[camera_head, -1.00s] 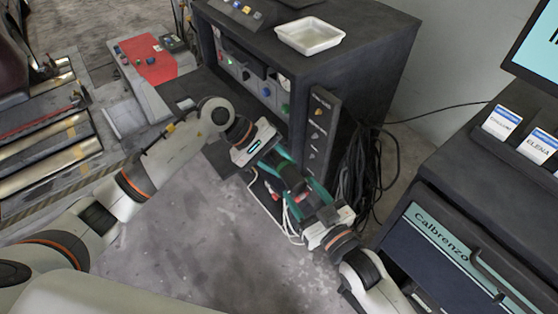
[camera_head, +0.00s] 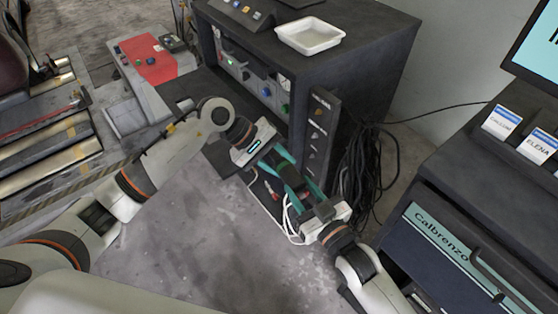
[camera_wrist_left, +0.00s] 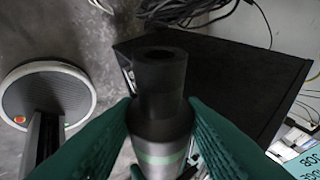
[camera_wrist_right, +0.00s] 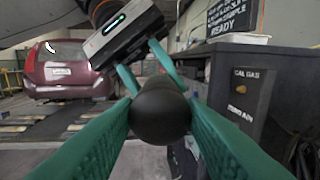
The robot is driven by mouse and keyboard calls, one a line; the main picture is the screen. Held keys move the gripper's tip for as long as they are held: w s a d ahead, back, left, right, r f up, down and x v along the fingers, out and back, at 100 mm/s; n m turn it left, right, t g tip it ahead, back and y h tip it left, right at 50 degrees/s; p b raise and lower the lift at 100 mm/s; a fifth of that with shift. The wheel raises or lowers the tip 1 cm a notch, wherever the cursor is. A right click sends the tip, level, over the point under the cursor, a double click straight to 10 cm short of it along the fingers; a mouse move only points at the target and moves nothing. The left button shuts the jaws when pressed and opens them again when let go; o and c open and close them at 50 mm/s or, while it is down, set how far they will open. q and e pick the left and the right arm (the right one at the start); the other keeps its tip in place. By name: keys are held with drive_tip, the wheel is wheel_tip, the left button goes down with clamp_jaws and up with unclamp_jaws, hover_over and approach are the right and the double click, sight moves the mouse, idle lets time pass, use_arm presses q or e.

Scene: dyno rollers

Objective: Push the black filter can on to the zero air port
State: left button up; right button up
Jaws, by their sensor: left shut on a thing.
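The black filter can shows in the left wrist view (camera_wrist_left: 160,120) as a dark cylinder with a narrower, hollow neck and a pale green band. My left gripper (camera_head: 275,165) is shut on it, green fingers on both sides. In the right wrist view the can's rounded black end (camera_wrist_right: 160,110) lies between the fingers of my right gripper (camera_head: 305,190). I cannot tell whether those fingers press on it.
A dark cabinet (camera_head: 350,60) carries a white tray (camera_head: 309,36). Black cables (camera_head: 362,170) hang beside the panel. Thin white leads (camera_head: 288,220) lie below the grippers. A drawer unit marked Calbrenzo (camera_head: 470,250) stands at right. The floor at lower middle is clear.

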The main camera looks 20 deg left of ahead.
use_arm(q)
drive_tip(key=o, duration=1.1)
drive_tip(key=w+v, duration=0.1)
drive_tip(key=v, duration=0.7)
drive_tip(key=shift+s, duration=0.45)
drive_tip(key=shift+a, duration=0.1)
